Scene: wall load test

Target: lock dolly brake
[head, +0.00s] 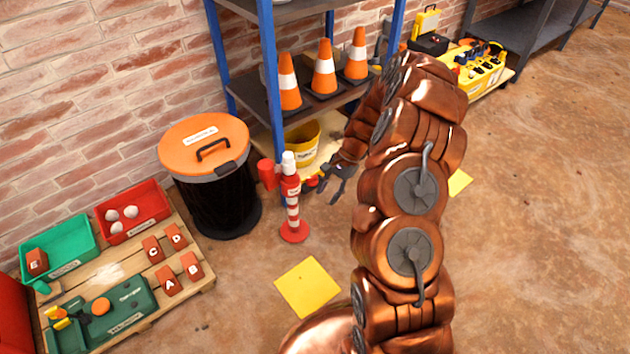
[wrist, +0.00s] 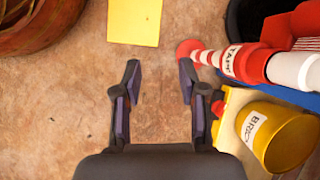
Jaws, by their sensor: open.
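My gripper (head: 332,186) is open and empty, low over the floor in front of the shelf; its two fingers also show in the wrist view (wrist: 159,75). A pale, low board (wrist: 230,125), which looks like the dolly, carries a yellow bucket (wrist: 275,135) with a white label; the bucket also shows in the head view (head: 302,146). A small red part (wrist: 217,107) at the board's edge may be the brake; it is just right of my right finger, partly hidden. Whether it is locked, I cannot tell. Nothing is between the fingers.
A red-and-white post (head: 292,205) stands on the floor left of my gripper, close by. A yellow floor square (head: 307,287) lies in front. A black bin with an orange lid (head: 200,150) and a blue-framed shelf with orange cones (head: 324,75) stand behind. Open floor lies right.

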